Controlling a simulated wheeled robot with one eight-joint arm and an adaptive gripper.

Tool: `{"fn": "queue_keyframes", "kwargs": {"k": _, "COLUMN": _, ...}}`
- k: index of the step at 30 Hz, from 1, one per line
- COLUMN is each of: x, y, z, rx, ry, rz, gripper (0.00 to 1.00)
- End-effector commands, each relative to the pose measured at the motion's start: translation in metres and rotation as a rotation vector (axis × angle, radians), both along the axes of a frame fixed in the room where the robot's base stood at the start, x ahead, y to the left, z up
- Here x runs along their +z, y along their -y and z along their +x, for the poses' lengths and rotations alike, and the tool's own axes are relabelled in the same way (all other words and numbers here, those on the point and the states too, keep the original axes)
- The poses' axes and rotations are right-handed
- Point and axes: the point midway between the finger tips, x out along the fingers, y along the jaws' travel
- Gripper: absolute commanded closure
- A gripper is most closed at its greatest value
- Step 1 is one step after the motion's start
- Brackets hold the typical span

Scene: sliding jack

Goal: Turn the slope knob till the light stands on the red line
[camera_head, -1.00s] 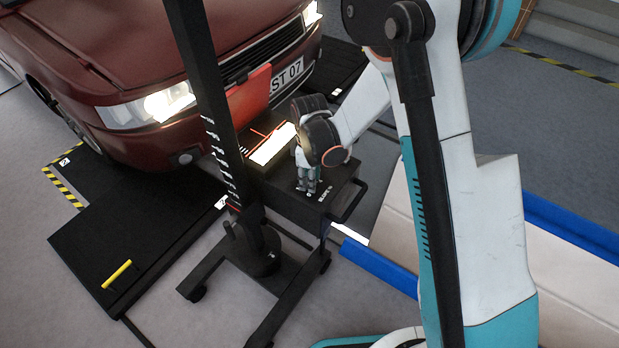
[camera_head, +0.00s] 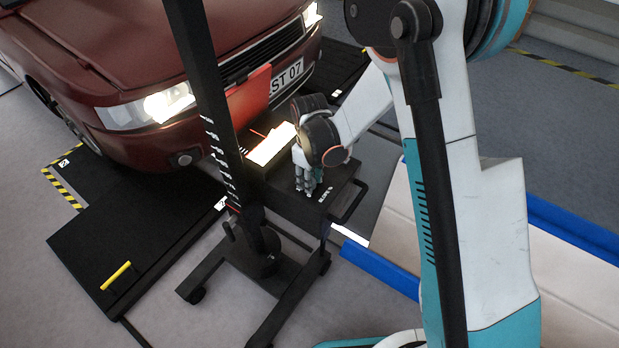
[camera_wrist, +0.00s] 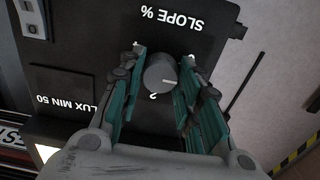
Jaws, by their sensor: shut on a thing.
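The round grey slope knob (camera_wrist: 160,74) sits on the dark tester box under the upside-down "SLOPE %" label. A white mark on it points right in the wrist view, and a "2" is printed beside it. My gripper (camera_wrist: 163,66) has a finger on each side of the knob and is shut on it. In the head view my gripper (camera_head: 307,188) is on the box top and hides the knob. A bright light patch (camera_head: 273,143) shows on the tester, with a short red line (camera_head: 257,133) at its upper left. Their exact alignment is too small to tell.
The black tester post (camera_head: 215,130) stands left of my arm, on a wheeled base. A red car (camera_head: 150,60) with lit headlamps is behind it. A handle bar (camera_head: 348,203) sticks out at the box's right. A yellow handle (camera_head: 116,275) lies at lower left.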

Motion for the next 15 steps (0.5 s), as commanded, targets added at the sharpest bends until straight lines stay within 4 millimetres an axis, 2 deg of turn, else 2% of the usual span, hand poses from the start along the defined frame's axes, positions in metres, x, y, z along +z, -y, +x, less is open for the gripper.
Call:
{"fn": "queue_keyframes", "kwargs": {"k": 2, "x": 0.0, "y": 0.0, "z": 0.0004, "rx": 0.0, "ry": 0.001, "rz": -0.001, "gripper": 0.92}}
{"fn": "queue_keyframes", "kwargs": {"k": 3, "x": 0.0, "y": 0.0, "z": 0.0004, "rx": 0.0, "ry": 0.001, "rz": -0.001, "gripper": 0.66}}
{"fn": "queue_keyframes", "kwargs": {"k": 6, "x": 0.0, "y": 0.0, "z": 0.0004, "rx": 0.001, "ry": 0.001, "rz": -0.001, "gripper": 0.48}}
{"fn": "queue_keyframes", "kwargs": {"k": 15, "x": 0.0003, "y": 0.0, "z": 0.0002, "rx": 0.001, "ry": 0.0, "rz": 0.0, "gripper": 0.48}}
